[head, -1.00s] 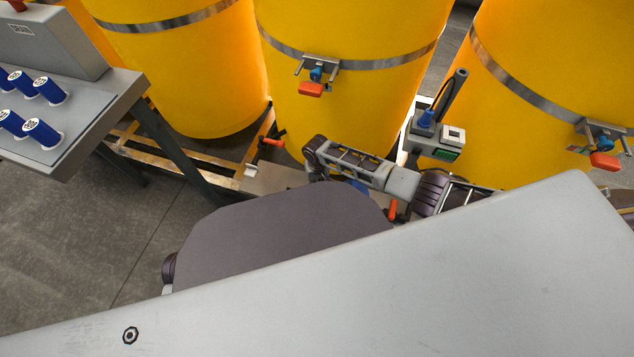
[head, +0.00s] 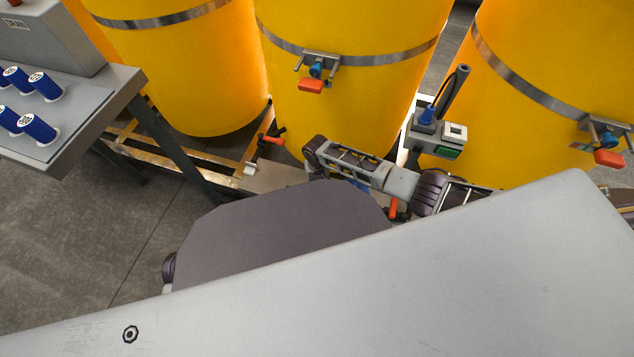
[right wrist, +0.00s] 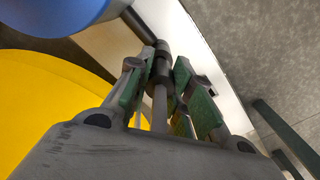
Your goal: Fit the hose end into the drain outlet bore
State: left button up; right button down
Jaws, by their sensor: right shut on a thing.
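My right gripper (right wrist: 167,68) shows in the right wrist view, its green-padded fingers closed around a slim grey and dark piece, which I take as the hose end (right wrist: 161,50). A dark tube (right wrist: 140,24) runs from the top edge down to this piece. I cannot tell whether it is the outlet or more hose, and no open bore is clearly visible. In the head view my right arm reaches in from the right, and its gripper is hidden behind my own body. My left gripper is in neither view.
Yellow tanks (head: 345,100) with steel bands and red-handled valves (head: 311,86) stand at the back. A grey device (head: 437,132) stands between two of them. A blue rounded thing (right wrist: 48,12) is close in the wrist view.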

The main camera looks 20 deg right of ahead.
aim_at(317, 181)
jog(key=shift+f+b, duration=0.7)
jog(key=shift+f, duration=0.35)
jog(key=c, duration=1.2)
grip_release()
jog(key=shift+r, duration=0.15)
jog(key=shift+r, duration=5.85)
